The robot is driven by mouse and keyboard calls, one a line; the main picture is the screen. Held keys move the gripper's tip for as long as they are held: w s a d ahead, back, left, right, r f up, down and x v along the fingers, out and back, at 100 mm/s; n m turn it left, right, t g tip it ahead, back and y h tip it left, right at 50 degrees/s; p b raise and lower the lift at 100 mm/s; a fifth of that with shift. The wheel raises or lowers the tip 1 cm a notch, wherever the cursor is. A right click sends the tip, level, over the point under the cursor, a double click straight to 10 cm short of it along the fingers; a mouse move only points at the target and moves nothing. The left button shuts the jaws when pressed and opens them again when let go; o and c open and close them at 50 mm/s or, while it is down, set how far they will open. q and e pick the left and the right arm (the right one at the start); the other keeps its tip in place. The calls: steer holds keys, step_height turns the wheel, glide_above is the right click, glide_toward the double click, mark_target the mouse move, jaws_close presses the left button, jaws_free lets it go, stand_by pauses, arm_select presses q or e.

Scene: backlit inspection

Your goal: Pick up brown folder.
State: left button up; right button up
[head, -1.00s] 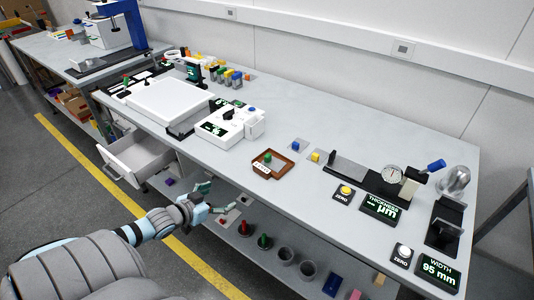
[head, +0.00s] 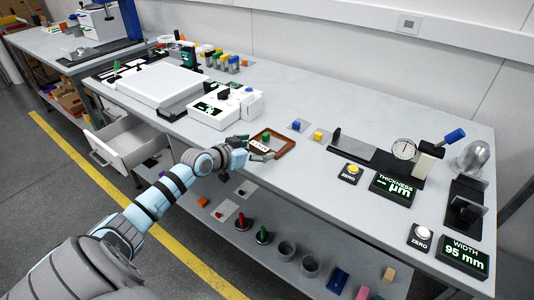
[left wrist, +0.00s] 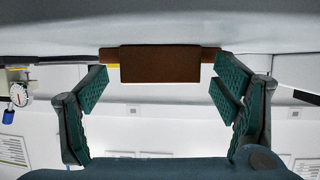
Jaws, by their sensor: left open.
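The brown folder (head: 289,148) looks like a shallow brown tray with a raised rim. It lies on the workbench near the front edge, with a green-topped piece and a white label in it. My left gripper (head: 254,149) is open and empty at the folder's front left side, its fingers partly covering that side. In the left wrist view, the brown folder (left wrist: 160,64) shows as a brown slab ahead, between the spread green fingers of my left gripper (left wrist: 162,78). I cannot tell whether the fingers touch it. My right gripper is not in view.
The workbench (head: 300,180) has a white device (head: 226,107) left of the folder, and blue and yellow blocks (head: 318,135) behind it. A thickness gauge (head: 403,150) stands right. An open drawer (head: 128,145) juts out at left. The lower shelf (head: 290,230) holds cups and small parts.

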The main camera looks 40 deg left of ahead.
arm_select(q)
steer(key=shift+w, duration=0.15)
steer(key=c, duration=1.2)
steer(key=shift+c, duration=0.2)
